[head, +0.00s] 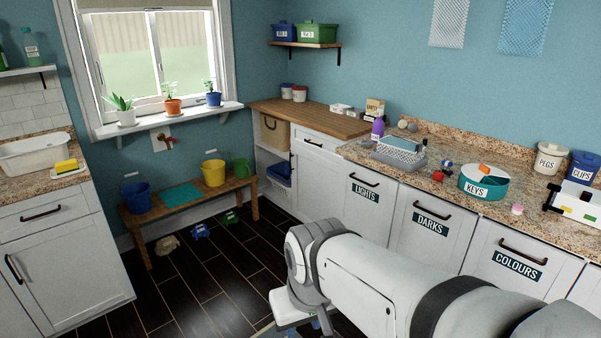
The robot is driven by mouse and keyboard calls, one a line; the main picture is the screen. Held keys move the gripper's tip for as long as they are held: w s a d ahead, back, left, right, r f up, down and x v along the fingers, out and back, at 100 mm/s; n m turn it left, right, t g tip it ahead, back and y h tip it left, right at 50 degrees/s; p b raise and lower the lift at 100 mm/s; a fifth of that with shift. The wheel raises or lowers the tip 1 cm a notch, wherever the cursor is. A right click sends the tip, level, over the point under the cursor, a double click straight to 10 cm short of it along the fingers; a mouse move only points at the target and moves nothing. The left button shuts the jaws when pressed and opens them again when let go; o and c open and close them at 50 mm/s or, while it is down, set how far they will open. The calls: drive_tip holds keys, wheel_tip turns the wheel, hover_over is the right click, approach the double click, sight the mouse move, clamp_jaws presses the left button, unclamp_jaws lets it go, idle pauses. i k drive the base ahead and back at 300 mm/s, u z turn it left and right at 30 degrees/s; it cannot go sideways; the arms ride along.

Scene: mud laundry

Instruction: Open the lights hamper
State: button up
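The lights hamper (356,207) is a white panelled front under the granite counter, right of centre in the head view. It has a dark bar handle and a dark label reading LIGHTS (365,191). It looks shut, flush with its neighbours. My white arm crosses in front of the cabinets from the lower right, and its bend hides the hamper's lower part. My gripper does not show clearly; the arm's end drops behind its own links near the bottom edge.
The darks hamper (424,245) and colours hamper (510,280) stand shut to the right. A wooden bench (150,224) with buckets stands under the window. Shoes (199,231) lie beneath it. Dark floor is clear at centre left. A drying rack (400,151) and other items crowd the counter.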

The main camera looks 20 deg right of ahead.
sight(367, 197)
drive_tip(key=z, duration=0.35)
drive_tip(key=i, duration=1.15)
drive_tip(key=z, duration=0.95)
drive_tip(key=i, duration=0.45)
drive_tip(key=z, duration=0.2)
drive_tip(key=k, duration=0.8)
drive_tip(key=z, duration=0.2)
drive_tip(key=i, duration=0.8)
drive_tip(key=u, duration=0.05)
